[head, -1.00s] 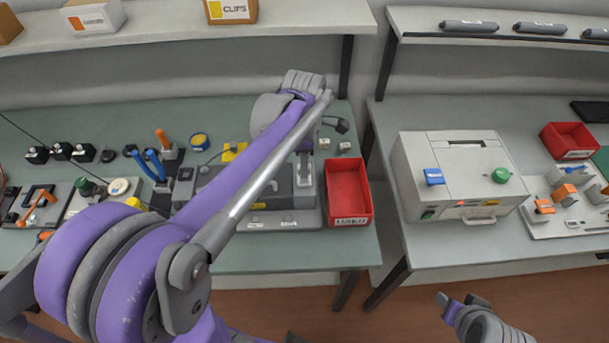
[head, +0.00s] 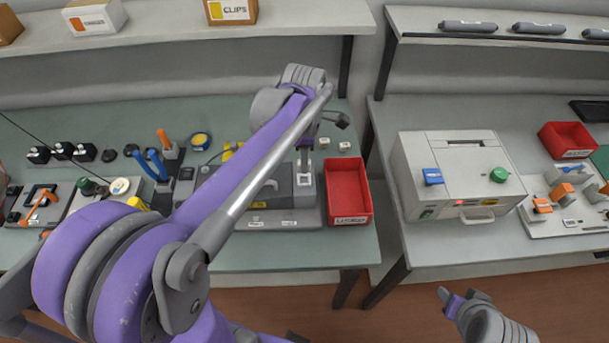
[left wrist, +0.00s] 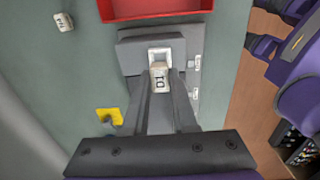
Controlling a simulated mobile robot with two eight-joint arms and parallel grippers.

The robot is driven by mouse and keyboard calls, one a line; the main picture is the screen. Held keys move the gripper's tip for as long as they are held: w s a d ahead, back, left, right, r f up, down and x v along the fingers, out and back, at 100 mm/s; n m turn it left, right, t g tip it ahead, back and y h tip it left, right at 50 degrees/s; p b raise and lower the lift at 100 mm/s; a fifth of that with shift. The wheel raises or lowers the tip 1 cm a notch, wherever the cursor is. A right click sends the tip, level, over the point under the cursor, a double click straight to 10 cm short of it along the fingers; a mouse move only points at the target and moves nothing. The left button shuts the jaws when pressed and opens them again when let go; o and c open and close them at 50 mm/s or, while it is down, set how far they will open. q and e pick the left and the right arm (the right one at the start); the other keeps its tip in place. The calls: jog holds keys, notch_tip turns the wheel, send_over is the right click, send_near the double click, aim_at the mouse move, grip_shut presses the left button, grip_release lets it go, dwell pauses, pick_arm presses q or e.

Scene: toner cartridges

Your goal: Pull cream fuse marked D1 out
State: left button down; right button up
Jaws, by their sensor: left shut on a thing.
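The cream fuse marked D1 (left wrist: 160,78) is between the two fingertips of my left gripper (left wrist: 160,84) in the left wrist view. The gripper is shut on it. Just beyond the fuse is a pale square socket (left wrist: 159,52) on a grey block, with grey showing inside its rim; I cannot tell if the fuse is fully clear of it. In the head view my left gripper (head: 304,160) points down over the grey device (head: 270,215), and the fuse is too small to make out. My right gripper (head: 460,302) is low at the right, away from the benches; its jaw opening is unclear.
A red bin (head: 347,205) stands right beside the device. Two small pale blocks (head: 345,146) lie behind it. A yellow piece (left wrist: 110,115) sits near the fingers in the wrist view. Holders and tools are to the left. A pale machine (head: 455,170) stands on the right bench.

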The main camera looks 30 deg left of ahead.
pick_arm(q)
jog(key=shift+r, duration=0.1)
jog(key=shift+r+p, duration=0.9)
jog(key=shift+r, duration=1.05)
pick_arm(e)
jog(key=r, duration=0.1)
jog(key=w+r, duration=0.1)
jog(key=shift+w+r, duration=0.3)
jog(key=shift+s, duration=0.1)
